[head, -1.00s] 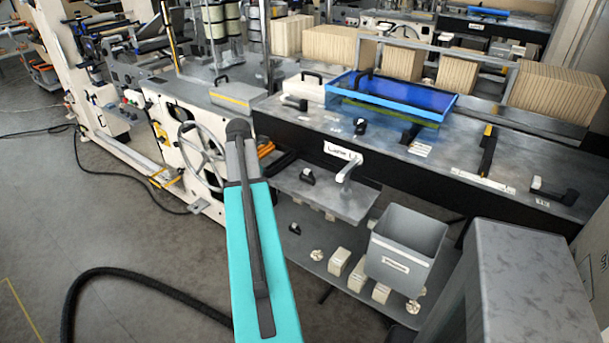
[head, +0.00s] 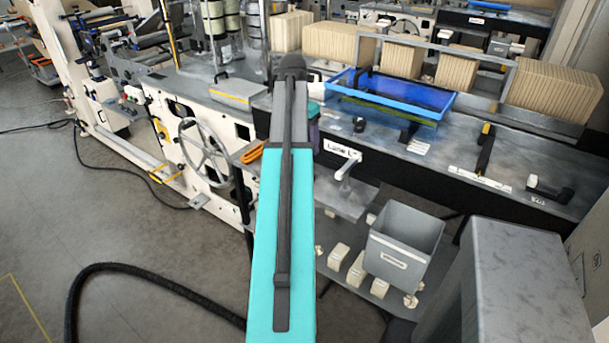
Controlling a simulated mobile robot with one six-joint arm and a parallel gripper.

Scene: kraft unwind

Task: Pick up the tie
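I cannot tell any thing for certain as the tie. A small black item (head: 359,125) lies on the metal bench top (head: 385,155) in front of the blue tray. My teal and dark grey arm (head: 268,250) rises through the middle of the head view and ends at a dark joint near the bench's left end. A bit of teal and purple shows just behind that joint. My gripper is not in view, and the arm hides part of the bench and the lower shelf (head: 345,201).
A blue tray (head: 440,112) stands on the bench. A black-handled tool (head: 486,150) and a black item (head: 548,192) lie to its right. A grey bin (head: 402,252) stands below beside small pale blocks (head: 338,257). A handwheel (head: 205,148) is left; open floor (head: 130,225) lies front left.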

